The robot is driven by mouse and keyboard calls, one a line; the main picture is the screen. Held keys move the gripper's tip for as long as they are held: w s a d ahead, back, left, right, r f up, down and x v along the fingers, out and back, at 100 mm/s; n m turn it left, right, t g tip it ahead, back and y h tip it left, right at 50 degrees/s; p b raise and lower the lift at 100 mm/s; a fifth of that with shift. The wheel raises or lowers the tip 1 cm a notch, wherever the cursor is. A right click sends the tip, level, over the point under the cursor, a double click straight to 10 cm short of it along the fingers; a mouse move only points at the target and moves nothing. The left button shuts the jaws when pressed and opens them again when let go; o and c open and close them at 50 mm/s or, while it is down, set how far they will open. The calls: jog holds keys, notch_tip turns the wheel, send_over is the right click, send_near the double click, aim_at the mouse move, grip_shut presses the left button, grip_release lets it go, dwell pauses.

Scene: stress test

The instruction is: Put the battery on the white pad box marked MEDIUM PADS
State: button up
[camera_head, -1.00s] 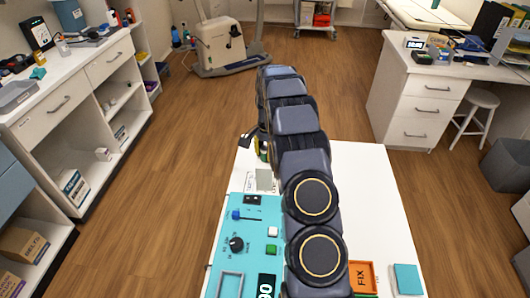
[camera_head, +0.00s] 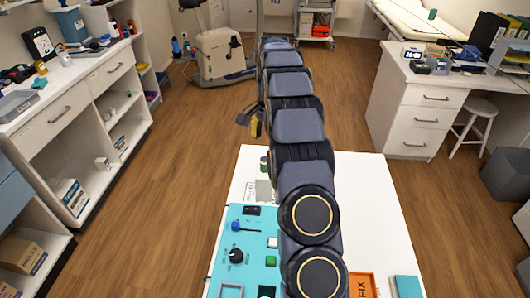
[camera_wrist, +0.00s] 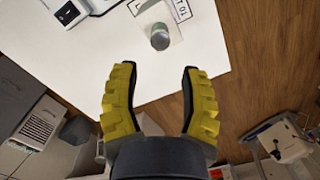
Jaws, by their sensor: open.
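My gripper (camera_wrist: 160,98) is open and empty, with yellow ribbed fingers. In the head view its yellow finger (camera_head: 255,127) shows beyond the table's far edge, partly hidden by my arm. A small grey-topped cylinder (camera_wrist: 160,38), perhaps the battery, stands upright on the white table, ahead of the fingertips and apart from them. In the head view a small greenish cylinder (camera_head: 264,164) stands near the far edge. A white box (camera_head: 70,196) sits on the left shelf; its print is too small to read, so I cannot tell if it says MEDIUM PADS.
The white table (camera_head: 375,210) carries a teal panel (camera_head: 245,222) with knobs, an orange FIX tray (camera_head: 362,285) and a teal block (camera_head: 407,286). My arm hides the table's middle. A shelf counter (camera_head: 90,85) stands left and a drawer desk (camera_head: 425,112) right. Wooden floor lies between.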

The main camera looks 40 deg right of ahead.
jog(key=shift+r, duration=1.35)
jog(key=s+a+r+n, duration=0.4)
jog(key=s+a+r, duration=0.15)
jog(key=a, duration=0.45)
jog(key=s+a+r+n, duration=0.4)
jog(key=s+a, duration=0.2)
jog(key=a, duration=0.4)
jog(key=s+a+f+n, duration=0.1)
jog(key=s+a+n, duration=0.3)
jog(key=s, duration=0.6)
jog(key=s+a+f+n+g, duration=0.1)
jog(key=s+a+n, duration=0.2)
jog(key=s, duration=0.8)
jog(key=shift+a+f+n+g+h, duration=0.3)
jog(key=shift+a+n, duration=0.1)
jog(key=shift+a, duration=0.55)
jog(key=shift+f, duration=0.1)
